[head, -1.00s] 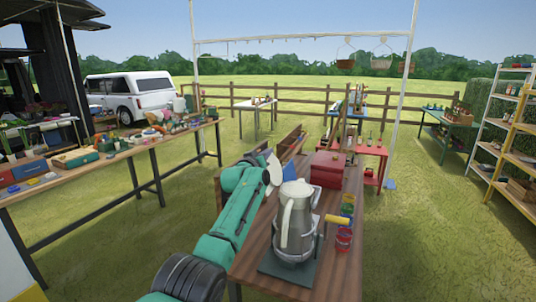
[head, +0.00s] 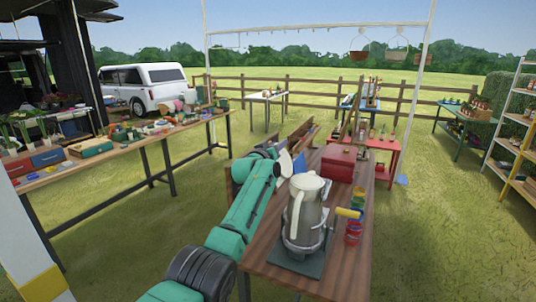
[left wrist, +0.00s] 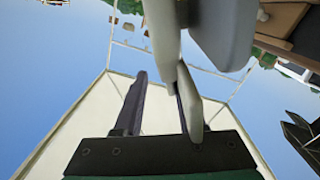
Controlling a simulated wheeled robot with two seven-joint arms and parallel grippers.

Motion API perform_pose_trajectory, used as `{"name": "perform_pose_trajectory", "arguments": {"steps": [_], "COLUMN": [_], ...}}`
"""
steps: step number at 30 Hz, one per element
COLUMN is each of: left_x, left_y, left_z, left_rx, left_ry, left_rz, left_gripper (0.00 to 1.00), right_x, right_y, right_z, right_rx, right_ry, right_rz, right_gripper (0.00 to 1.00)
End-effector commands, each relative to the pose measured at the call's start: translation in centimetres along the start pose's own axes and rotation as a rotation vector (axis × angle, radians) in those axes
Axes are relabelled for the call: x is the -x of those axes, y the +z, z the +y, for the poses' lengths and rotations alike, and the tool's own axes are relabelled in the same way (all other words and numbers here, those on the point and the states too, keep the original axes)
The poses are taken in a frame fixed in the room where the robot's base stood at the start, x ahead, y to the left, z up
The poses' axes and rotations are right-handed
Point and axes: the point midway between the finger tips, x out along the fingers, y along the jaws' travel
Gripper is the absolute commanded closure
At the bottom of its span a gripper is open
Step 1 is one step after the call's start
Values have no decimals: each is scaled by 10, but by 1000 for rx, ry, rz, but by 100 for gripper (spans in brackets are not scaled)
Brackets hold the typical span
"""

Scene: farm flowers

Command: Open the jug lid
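The jug (head: 307,222) is a grey metal jug with a cream top and a pale handle. It stands upright on a dark plate (head: 290,263) on the wooden table. Its cream lid (head: 306,183) appears to lie down on the rim. My left arm reaches along the jug's left side in the head view, and its gripper is mostly hidden there. In the left wrist view, my left gripper (left wrist: 161,78) has two dark fingers apart with a gap between. A pale curved part, probably the jug handle (left wrist: 163,35), overlaps the right finger; contact is unclear. My right gripper is not in view.
A yellow-handled part (head: 348,213) sticks out right of the jug, beside small coloured pots (head: 354,232). A red box (head: 338,162) sits behind the jug. Wooden trays (head: 302,136) stand at the table's left back edge. A long table (head: 150,136) stands left, with open grass between.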

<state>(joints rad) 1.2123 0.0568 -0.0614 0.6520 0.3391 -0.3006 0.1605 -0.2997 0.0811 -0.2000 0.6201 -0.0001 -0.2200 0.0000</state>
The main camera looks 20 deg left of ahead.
Motion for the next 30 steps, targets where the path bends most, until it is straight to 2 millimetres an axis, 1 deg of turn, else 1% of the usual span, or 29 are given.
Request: {"name": "perform_pose_trajectory", "arguments": {"steps": [8, 11, 17, 20, 23, 27, 30], "left_x": [18, 27, 48, 62, 80, 110, 128], "left_y": [2, 1, 2, 3, 4, 6, 4], "left_z": [0, -2, -2, -3, -3, -4, -3], "left_rx": [0, 0, 0, 0, 0, 0, 0], "left_ry": [1, -4, -3, -5, -4, -4, -4], "left_rz": [0, 2, 2, 2, 1, 1, 0], "left_gripper": [61, 61, 61, 61, 61, 61, 61], "right_x": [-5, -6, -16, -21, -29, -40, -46], "right_y": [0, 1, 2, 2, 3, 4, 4], "right_z": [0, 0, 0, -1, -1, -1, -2], "right_rx": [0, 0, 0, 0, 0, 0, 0], "right_ry": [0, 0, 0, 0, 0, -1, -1], "right_rz": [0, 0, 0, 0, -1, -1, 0], "right_gripper": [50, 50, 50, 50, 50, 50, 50]}}
